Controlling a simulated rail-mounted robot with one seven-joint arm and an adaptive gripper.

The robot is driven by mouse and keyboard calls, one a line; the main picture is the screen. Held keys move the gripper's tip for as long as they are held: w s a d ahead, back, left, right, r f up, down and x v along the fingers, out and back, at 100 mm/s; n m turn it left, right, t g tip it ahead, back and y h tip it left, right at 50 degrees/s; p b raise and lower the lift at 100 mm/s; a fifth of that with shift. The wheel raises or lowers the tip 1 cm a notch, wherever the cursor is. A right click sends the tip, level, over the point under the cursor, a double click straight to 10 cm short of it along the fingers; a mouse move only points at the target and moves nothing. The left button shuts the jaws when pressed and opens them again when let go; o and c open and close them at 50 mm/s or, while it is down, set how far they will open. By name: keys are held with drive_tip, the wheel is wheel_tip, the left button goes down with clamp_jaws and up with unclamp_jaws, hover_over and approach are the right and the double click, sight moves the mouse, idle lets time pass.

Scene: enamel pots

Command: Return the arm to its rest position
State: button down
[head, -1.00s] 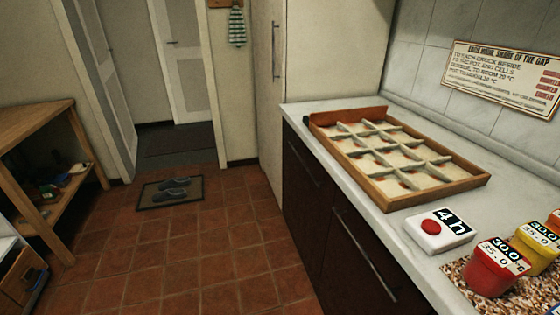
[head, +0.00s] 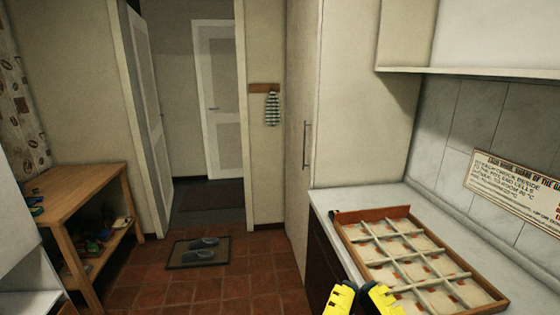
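My gripper (head: 361,292) shows at the bottom edge of the head view, right of the middle. Only its two yellow fingers are in view, with a gap between them and nothing seen held there. It looks open. The fingers appear in front of the near left part of the divided wooden tray (head: 468,271) and the counter edge. The rest of my arm is out of the frame, so its full pose cannot be seen.
The tray lies on the white counter (head: 321,203) at the right, under a wall sign (head: 515,188) and a cupboard (head: 470,35). A wooden shelf (head: 75,183) stands left. Tiled floor (head: 225,285) is open between them, with slippers on a mat (head: 180,258).

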wheel_tip(320, 180, up, 37)
drive_tip(key=p, duration=3.8)
drive_tip(key=shift+w+a, duration=0.15)
drive_tip(key=shift+w, duration=0.2)
